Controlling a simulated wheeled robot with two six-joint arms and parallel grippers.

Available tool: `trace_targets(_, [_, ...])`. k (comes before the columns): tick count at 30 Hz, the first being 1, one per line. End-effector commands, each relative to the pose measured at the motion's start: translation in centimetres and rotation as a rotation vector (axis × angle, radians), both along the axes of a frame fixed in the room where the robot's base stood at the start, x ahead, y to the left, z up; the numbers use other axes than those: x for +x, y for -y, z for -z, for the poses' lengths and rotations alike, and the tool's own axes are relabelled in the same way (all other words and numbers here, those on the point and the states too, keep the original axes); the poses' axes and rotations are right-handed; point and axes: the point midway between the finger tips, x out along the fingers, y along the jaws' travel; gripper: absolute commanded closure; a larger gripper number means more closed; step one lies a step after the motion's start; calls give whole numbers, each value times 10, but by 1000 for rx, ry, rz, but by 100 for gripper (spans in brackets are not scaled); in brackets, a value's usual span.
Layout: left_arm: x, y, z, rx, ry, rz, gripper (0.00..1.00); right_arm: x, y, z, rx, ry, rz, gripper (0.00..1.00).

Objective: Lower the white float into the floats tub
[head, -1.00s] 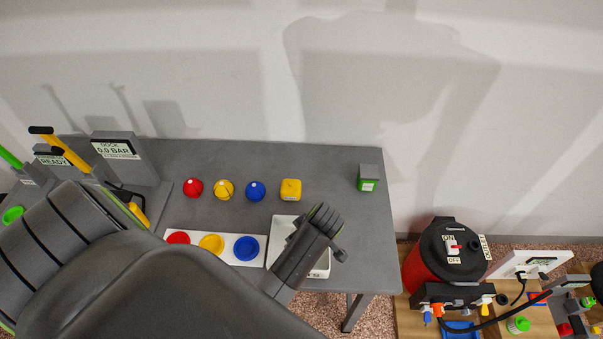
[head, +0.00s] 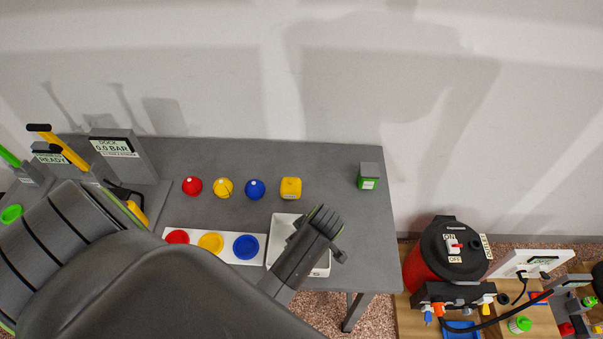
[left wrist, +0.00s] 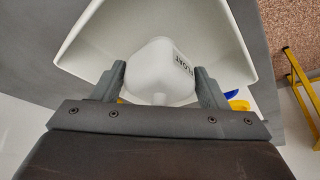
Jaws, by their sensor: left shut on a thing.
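The white float (left wrist: 160,70) shows in the left wrist view, with dark lettering on its side. My left gripper (left wrist: 160,82) is shut on it, one finger on each side. The white floats tub (left wrist: 85,45) surrounds the float in that view; I cannot tell whether the float touches its floor. In the head view the tub (head: 281,226) stands at the table's front, right of the coloured dishes. My left gripper (head: 328,222) is over the tub there and hides part of it and the float. My right gripper is not in view.
A white strip with red, yellow and blue dishes (head: 246,247) lies left of the tub. A green-and-grey box (head: 369,176) is at the right.

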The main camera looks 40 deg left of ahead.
Motion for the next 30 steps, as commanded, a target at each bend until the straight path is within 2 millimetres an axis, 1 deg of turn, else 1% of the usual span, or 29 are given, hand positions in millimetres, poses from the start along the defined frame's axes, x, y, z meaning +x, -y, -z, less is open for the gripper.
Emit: trace_targets(30, [0,0,16,1,1,0,59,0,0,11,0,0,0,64])
